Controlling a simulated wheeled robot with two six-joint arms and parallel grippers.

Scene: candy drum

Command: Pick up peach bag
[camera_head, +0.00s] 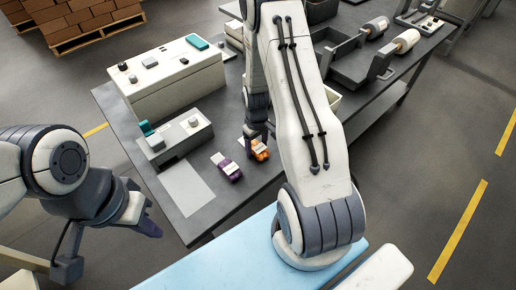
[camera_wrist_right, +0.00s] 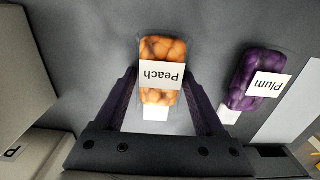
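The peach bag (camera_head: 260,154) is a clear pack of orange fruit with a white label, lying on the dark table. In the right wrist view the peach bag (camera_wrist_right: 162,50) reaches in between the two dark fingers of my right gripper (camera_wrist_right: 161,84). The fingers are apart, one on each side of its lower part, with gaps visible. In the head view my right gripper (camera_head: 256,138) points down over the bag and partly hides it. My left gripper (camera_head: 146,218) hangs off the table's left front edge; whether its fingers are open is unclear.
A purple plum bag (camera_head: 229,170) lies left of the peach bag; it also shows in the right wrist view (camera_wrist_right: 247,80). A grey device (camera_head: 178,138), a long white box (camera_head: 172,82) and a pale sheet (camera_head: 187,188) stand or lie further left. Dark machinery (camera_head: 345,60) is at right.

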